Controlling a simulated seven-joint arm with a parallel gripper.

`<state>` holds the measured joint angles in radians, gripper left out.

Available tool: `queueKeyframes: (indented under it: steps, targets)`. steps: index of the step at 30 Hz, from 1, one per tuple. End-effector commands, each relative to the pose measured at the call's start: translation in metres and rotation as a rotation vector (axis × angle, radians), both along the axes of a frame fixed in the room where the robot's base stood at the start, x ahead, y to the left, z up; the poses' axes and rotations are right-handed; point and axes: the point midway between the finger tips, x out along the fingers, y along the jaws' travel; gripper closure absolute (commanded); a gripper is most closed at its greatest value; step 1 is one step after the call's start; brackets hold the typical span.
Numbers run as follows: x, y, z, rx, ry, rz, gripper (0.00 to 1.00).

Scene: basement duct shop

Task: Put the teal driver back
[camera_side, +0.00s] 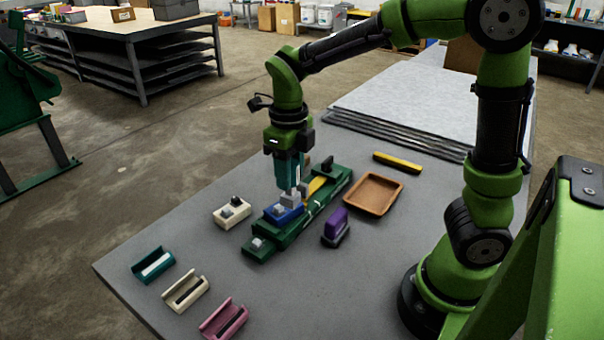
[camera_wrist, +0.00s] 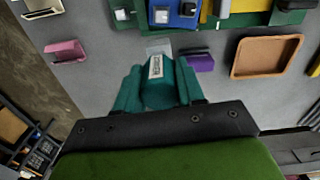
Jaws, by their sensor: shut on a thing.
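My gripper (camera_side: 290,178) is shut on the teal driver (camera_wrist: 160,85), which hangs nose down between the teal fingers. A printed white label and a grey nose show on it in the wrist view. In the side view it is over the blue block (camera_side: 285,213) on the green fixture (camera_side: 297,238); I cannot tell whether its nose touches anything. Three open-topped holders lie at the table's front left: teal (camera_side: 153,263), cream (camera_side: 185,293) and pink (camera_side: 223,320). The teal holder appears empty, with a pale strip inside. The pink holder also shows in the wrist view (camera_wrist: 66,51).
A cream block with knobs (camera_side: 232,211) sits left of the fixture. A purple-topped block (camera_side: 336,226), an orange-brown tray (camera_side: 400,195) and a yellow bar (camera_side: 398,162) are to the right. Stacked sheets (camera_side: 410,110) fill the back. Bare table separates the fixture and holders.

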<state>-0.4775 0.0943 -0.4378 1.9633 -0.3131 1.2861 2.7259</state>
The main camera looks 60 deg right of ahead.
Motion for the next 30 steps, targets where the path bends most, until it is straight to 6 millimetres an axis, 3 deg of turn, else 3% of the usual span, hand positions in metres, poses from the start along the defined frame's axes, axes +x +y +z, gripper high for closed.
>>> queueKeyframes:
  steps: [4, 9, 15, 30]
  targets:
    - [-0.045, 0.029, -0.016, 0.001, 0.0, 0.342, 0.92]
    - [-0.073, 0.04, -0.034, -0.002, 0.001, 0.633, 0.92]
    - [-0.073, 0.038, -0.057, -0.001, 0.006, 0.713, 0.92]
    - [-0.072, 0.038, -0.117, -0.001, 0.002, 0.707, 0.92]
